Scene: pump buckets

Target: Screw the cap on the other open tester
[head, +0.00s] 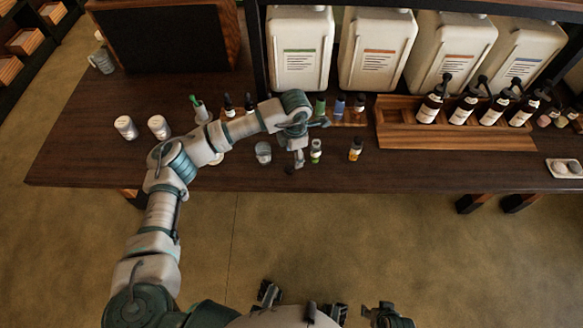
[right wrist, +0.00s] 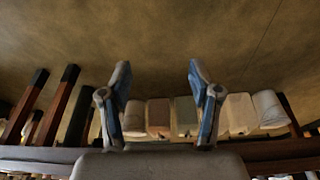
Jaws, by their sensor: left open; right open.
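A small bottle with a green label (head: 316,152) stands upright near the front of the dark table. Whether either bottle wears a cap is too small to tell. I cannot pick out a loose cap. My right gripper (right wrist: 158,68) is open and empty in the right wrist view, with floor behind its fingers.
A glass jar (head: 263,153) stands left of the left gripper. Two white jars (head: 125,128) are at the left. Behind are small bottles in a wooden rack (head: 345,118), a wooden tray (head: 455,138) with pump bottles, and big white canisters (head: 300,50). The front right tabletop is mostly clear.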

